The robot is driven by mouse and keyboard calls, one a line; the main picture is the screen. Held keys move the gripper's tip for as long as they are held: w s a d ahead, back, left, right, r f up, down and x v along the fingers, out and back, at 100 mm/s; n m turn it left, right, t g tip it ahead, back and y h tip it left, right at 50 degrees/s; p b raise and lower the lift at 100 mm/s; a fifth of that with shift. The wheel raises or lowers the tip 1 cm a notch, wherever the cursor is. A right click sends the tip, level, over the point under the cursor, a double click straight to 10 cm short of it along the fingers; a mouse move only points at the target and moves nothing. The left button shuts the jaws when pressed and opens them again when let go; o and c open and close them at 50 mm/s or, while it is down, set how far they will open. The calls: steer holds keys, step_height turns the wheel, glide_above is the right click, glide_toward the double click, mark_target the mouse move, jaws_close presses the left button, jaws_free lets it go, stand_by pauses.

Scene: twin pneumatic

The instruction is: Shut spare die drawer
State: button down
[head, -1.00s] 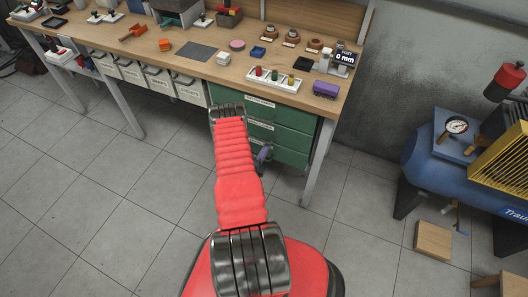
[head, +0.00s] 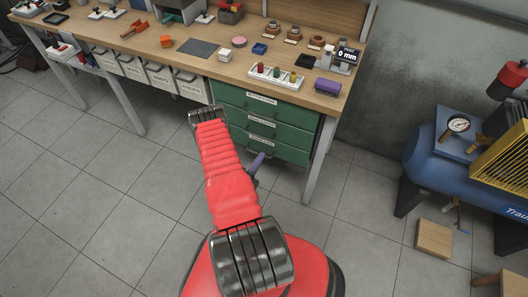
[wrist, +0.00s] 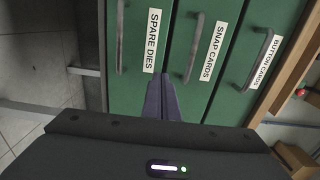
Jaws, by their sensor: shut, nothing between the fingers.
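The spare die drawer is the bottom one of the three green drawers under the bench. In the wrist view its face (wrist: 138,85) is on the left, with a "SPARE DIES" label and a grey bar handle. In the head view its front (head: 290,152) looks about level with the drawers above; a small gap cannot be ruled out. My gripper (wrist: 162,78) is shut and empty, its purple fingers pointing at the drawer fronts near the seam beside the spare dies drawer. In the head view the gripper (head: 257,162) shows in front of the bottom drawer. Contact cannot be told.
A bench leg (head: 317,165) stands right of the drawers. White bins (head: 160,75) hang to the left. A blue compressor (head: 440,165) stands at right. The tiled floor around me is mostly clear.

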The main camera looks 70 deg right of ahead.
steer(key=shift+w+a, duration=0.15)
steer(key=shift+a, duration=1.35)
steer(key=shift+w+a, duration=0.1)
steer(key=shift+a, duration=1.35)
